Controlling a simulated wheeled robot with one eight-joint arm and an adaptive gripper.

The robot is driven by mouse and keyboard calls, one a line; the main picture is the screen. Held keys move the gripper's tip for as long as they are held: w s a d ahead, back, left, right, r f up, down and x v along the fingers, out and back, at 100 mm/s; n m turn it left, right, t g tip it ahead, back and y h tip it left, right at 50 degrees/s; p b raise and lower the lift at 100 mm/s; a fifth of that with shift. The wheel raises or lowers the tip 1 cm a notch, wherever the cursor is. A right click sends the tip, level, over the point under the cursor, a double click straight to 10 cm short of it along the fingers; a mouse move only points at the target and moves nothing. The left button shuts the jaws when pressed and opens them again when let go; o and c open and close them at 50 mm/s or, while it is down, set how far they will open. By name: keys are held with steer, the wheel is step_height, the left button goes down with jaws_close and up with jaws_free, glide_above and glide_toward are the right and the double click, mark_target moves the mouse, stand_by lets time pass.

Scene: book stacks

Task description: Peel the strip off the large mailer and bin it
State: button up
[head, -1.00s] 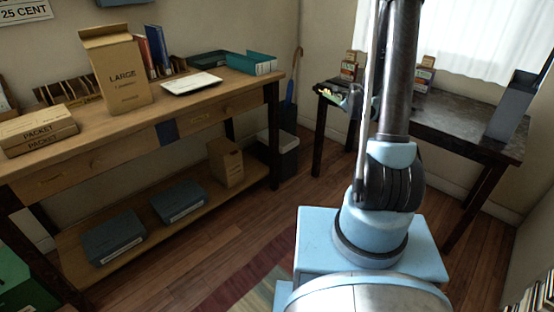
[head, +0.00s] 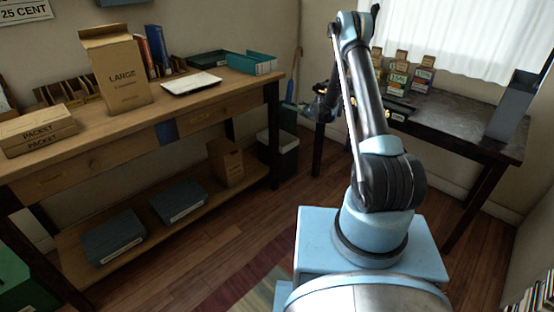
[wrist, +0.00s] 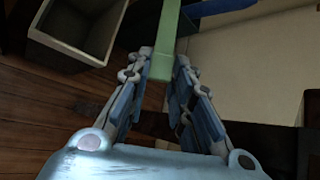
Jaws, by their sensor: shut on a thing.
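The large mailer (head: 122,88) is a tan packet marked LARGE, standing upright on the wooden counter with its top flap raised. My gripper (head: 320,108) is off the counter's right end, up and right of the bin in the head view. In the wrist view my gripper (wrist: 164,75) is shut on a flat green strip (wrist: 168,35), which extends up beyond the fingertips. The bin (head: 278,158), dark with a pale rim, stands on the floor by the counter's right end. It also shows in the wrist view (wrist: 68,46), upper left, its visible inside looking empty. The strip is unclear in the head view.
The wooden counter (head: 60,165) holds packet boxes (head: 38,135), a white tablet-like slab (head: 191,83) and a teal tray (head: 252,63). A dark table (head: 455,122) with several small cartons stands at right. A broom (head: 292,88) leans behind the bin.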

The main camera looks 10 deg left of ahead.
steer(key=w+a+f+n, duration=0.1)
steer(key=a+f, duration=0.3)
steer(key=f, duration=0.4)
steer(key=w+a+f+y, duration=0.1)
steer(key=w+a+f, duration=0.3)
steer(key=f, duration=0.3)
steer(key=shift+a+f+n+g+y, duration=0.3)
steer(key=shift+a+f+n+g, duration=0.1)
steer(key=shift+a, duration=0.35)
steer(key=shift+w, duration=0.1)
steer(key=o, duration=0.7)
steer(key=v, duration=1.2)
